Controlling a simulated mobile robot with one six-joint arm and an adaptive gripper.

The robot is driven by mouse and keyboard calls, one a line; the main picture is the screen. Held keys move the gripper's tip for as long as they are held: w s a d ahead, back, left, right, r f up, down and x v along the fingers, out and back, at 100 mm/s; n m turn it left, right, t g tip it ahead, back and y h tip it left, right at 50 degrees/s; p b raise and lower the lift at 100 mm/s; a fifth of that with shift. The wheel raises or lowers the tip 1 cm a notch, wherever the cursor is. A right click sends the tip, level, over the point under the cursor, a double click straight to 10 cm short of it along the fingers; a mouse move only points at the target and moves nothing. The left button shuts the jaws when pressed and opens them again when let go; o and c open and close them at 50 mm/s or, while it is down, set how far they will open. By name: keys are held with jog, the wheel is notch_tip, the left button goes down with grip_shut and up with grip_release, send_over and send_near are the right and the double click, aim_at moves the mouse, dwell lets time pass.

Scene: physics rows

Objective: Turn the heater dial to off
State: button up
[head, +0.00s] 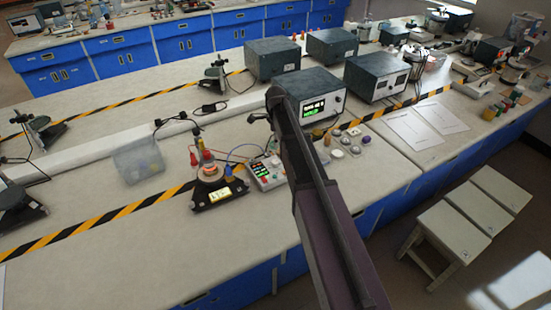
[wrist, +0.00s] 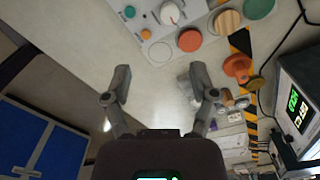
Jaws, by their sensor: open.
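A white round dial with a red pointer mark (wrist: 170,13) sits on a pale panel (wrist: 150,28) at the top of the wrist view, beside small green, orange and teal round parts. I take it to be the heater dial; its setting cannot be read. My gripper (wrist: 160,83) is open and empty, its fingers apart below the panel and not touching the dial. In the head view, a small apparatus with a glowing orange ring (head: 210,172) stands beside a white control box (head: 266,172) with lit displays. My gripper cannot be made out there.
Coloured discs, including a red-orange one (wrist: 190,40) and a wooden one (wrist: 228,22), lie beside the panel. A grey unit with a green display (head: 318,107) stands behind my arm. A clear bin (head: 138,160) is at left.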

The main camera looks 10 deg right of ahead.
aim_at(275, 161)
jog(key=shift+w+r+m, duration=0.25)
jog(key=shift+w+m, duration=0.35)
jog(key=shift+w, duration=0.15)
jog(key=shift+f, duration=0.15)
notch_tip(275, 161, down, 14)
jog(key=b, duration=1.3)
jog(key=shift+r, duration=0.25)
jog(key=shift+b, duration=0.3)
grip_shut()
